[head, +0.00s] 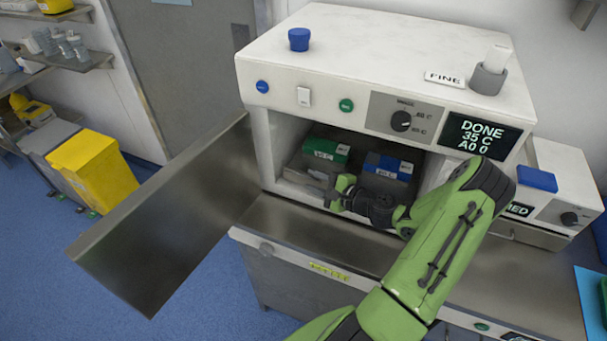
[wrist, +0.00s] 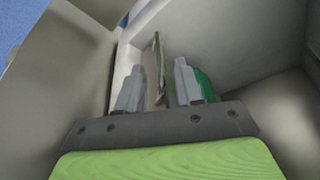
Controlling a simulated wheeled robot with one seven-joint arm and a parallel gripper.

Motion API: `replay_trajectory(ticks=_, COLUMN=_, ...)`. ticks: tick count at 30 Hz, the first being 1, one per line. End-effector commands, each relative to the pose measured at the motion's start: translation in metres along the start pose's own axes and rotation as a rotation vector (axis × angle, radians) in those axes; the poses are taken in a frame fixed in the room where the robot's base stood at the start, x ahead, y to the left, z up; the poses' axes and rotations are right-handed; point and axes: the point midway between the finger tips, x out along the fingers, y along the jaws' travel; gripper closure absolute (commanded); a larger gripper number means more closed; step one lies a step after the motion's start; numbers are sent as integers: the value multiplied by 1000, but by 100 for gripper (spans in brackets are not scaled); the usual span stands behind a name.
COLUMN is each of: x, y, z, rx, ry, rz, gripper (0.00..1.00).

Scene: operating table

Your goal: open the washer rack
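The white washer (head: 330,60) stands with its steel door (head: 165,225) swung wide open to the left. Inside its chamber, a grey metal rack (head: 303,178) bears a green-topped box (head: 327,149) and a blue-topped box (head: 388,167). My gripper (head: 335,194) is at the front of the chamber opening, by the front of the rack. In the wrist view my gripper's fingers (wrist: 159,90) are apart. A thin grey upright piece (wrist: 158,65) shows between them, with gaps on both sides. Part of the green box (wrist: 205,86) shows behind the right finger. My arm hides the chamber's right front.
The washer's display (head: 480,134) reads "DONE 35 C A0 0". A steel counter (head: 310,225) runs in front of the chamber. A smaller white device (head: 560,190) stands at the right. A yellow bin (head: 93,170) stands on the floor at the left, beyond the door.

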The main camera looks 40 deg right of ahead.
Motion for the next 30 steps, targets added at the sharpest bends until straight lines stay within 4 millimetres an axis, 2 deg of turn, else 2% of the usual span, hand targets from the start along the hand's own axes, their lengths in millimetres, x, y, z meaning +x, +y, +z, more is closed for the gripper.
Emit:
replay_trajectory(ticks=3, x=26, y=0, z=2, rx=-1, ry=-4, rz=1, gripper=64)
replay_trajectory(ticks=6, x=40, y=0, z=1, rx=-1, ry=-2, rz=1, gripper=64)
replay_trajectory(ticks=10, x=48, y=0, z=0, rx=-1, ry=0, rz=1, gripper=64)
replay_trajectory(ticks=16, x=48, y=0, z=0, rx=-1, ry=0, rz=1, gripper=64)
replay_trajectory(ticks=23, x=47, y=0, z=0, rx=-1, ry=0, rz=1, gripper=98)
replay_trajectory(ticks=30, x=47, y=0, z=0, rx=-1, ry=0, rz=2, gripper=100)
